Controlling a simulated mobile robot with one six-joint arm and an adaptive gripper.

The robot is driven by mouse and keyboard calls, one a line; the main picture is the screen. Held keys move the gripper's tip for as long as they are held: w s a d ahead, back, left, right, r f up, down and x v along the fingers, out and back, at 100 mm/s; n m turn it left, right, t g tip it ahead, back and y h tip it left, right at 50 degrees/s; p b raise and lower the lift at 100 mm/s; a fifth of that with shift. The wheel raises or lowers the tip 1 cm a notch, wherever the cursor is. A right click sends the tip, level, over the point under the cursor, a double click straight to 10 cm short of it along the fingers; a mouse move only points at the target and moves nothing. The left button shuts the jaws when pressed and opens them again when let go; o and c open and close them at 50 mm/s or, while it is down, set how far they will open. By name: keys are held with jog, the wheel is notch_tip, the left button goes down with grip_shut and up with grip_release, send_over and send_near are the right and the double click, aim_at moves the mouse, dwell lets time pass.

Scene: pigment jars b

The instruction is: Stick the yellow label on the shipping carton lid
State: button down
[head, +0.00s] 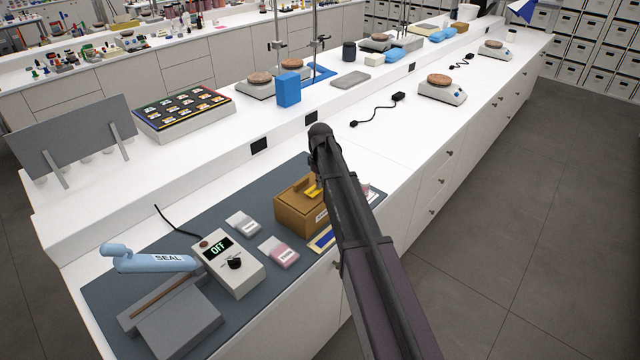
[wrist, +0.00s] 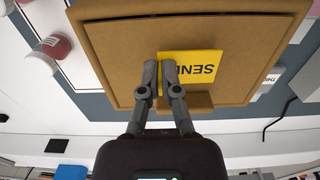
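The brown shipping carton (head: 292,213) stands on the dark grey mat, partly behind my arm. Its lid is closed and fills much of the wrist view (wrist: 120,50). The yellow label (wrist: 205,63), with dark letters reading "SEN" and part of another, lies against or just over the lid, near the edge with the small brown flap. A bit of it shows in the head view (head: 312,190). My gripper (wrist: 160,68) is over the label's left part, its fingers nearly together with a thin yellow strip between them. Whether the label touches the lid all over is hard to tell.
A sheet with yellow and blue (head: 323,238) lies beside the carton, partly behind my arm. Two small packets (head: 279,252) and a grey control box reading OFF (head: 235,268) stand left of it, near a blue-handled sealer (head: 150,262). The white counter beyond the carton is mostly clear.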

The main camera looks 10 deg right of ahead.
jog(key=shift+f+b, duration=0.6)
jog(key=shift+b, duration=0.05)
dwell(0.9)
jog(key=c, duration=0.7)
grip_release()
jog(key=shift+r, duration=0.15)
jog(key=shift+r+p, duration=2.9)
jog(key=shift+p, duration=0.15)
jog(key=s+f+m+b, duration=0.2)
jog(key=s, duration=0.8)
jog(key=s+a+f+m+b, duration=0.1)
jog(key=s+f+m+b, duration=0.1)
jog(key=s, duration=0.8)
jog(key=s+f+m+b, duration=0.2)
jog(key=s+m, duration=0.1)
jog(key=s, duration=0.7)
jog(key=shift+s+a+f+b, duration=0.15)
jog(key=shift+a+f+b, duration=0.2)
jog(key=shift+f+b, duration=0.05)
